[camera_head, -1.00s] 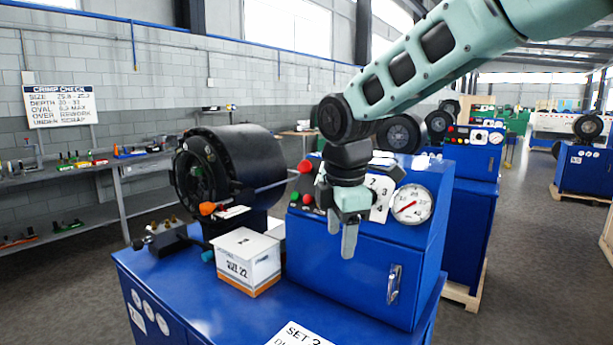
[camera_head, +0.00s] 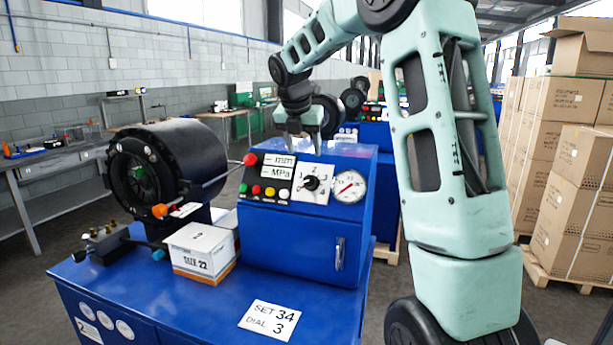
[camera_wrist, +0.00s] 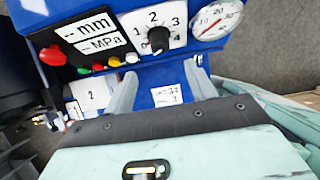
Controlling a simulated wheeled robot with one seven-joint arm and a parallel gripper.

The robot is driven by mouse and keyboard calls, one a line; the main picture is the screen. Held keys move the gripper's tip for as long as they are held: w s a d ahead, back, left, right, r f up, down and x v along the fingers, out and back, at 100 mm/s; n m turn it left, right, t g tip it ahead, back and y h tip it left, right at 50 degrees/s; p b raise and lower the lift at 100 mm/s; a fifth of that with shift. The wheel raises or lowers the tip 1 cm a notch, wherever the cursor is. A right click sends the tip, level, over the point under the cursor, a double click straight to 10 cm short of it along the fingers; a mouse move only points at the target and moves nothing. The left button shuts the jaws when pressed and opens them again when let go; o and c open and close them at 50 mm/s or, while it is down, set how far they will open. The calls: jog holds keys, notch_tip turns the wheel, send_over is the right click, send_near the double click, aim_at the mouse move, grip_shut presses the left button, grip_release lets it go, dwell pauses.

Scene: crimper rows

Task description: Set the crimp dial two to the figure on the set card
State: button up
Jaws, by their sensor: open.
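The crimp dial (camera_head: 311,184) is a black knob on a white plate marked 1 to 4, on the blue machine's sloping panel. It also shows in the wrist view (camera_wrist: 157,38); I cannot tell for certain where its pointer stands. The set card (camera_head: 268,319) lies on the blue bench top and reads "SET 34, DIAL 3". It shows small between my fingers in the wrist view (camera_wrist: 167,95). My gripper (camera_head: 301,142) is open and empty, fingers down, above the panel's top edge and apart from the dial. A "2" label (camera_head: 87,329) is on the bench front.
A round gauge (camera_head: 349,187) sits right of the dial; colored buttons (camera_head: 263,190) and mm/MPa displays (camera_head: 278,166) sit left. A white box (camera_head: 202,252) and black crimper head (camera_head: 172,170) stand further left. Stacked cartons (camera_head: 565,170) are at right. The bench around the card is clear.

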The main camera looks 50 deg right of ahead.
aim_at(309, 178)
jog(key=p+x, duration=0.1)
jog(key=x, duration=1)
jog(key=shift+d+p, duration=0.15)
jog(key=shift+p, duration=0.15)
jog(key=c, duration=1)
